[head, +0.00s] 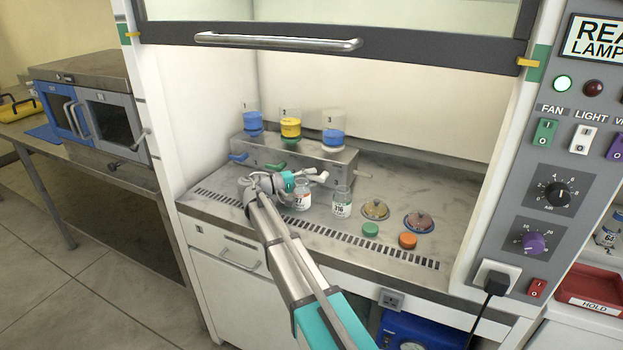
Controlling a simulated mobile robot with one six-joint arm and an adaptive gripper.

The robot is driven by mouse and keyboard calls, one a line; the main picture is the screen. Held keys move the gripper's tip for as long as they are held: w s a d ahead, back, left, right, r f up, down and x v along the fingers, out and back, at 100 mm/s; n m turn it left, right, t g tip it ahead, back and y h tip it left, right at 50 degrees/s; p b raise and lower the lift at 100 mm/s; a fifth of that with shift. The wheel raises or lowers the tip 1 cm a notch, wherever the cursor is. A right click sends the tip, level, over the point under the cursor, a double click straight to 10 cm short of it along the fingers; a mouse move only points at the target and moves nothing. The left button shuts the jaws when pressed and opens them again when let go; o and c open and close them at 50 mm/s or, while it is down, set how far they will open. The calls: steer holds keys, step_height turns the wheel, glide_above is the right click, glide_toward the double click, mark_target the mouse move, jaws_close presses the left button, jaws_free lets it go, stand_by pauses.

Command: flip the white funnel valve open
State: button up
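The steel funnel manifold (318,160) stands at the back of the hood's worktop, with three clear funnels numbered 1, 2 and 3 on top. The white valve (320,176) shows at its front, below funnel 3 (333,135), which holds blue liquid. My gripper (303,178) reaches in from the left and points right, with its end close beside the white valve. At this size I cannot tell whether it touches the valve. Its fingers are too small and overlapped to show whether they are open or shut.
A blue valve (238,157) and a green valve (277,167) sit left on the manifold. A labelled bottle (301,199) stands just under my gripper, another (341,205) to its right. Two round dishes (375,209) and green and orange caps lie further right. The sash (330,45) is raised.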

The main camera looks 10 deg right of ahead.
jaws_close()
steer(key=shift+d, duration=0.15)
steer(key=shift+r+p, duration=0.1)
steer(key=shift+p, duration=0.2)
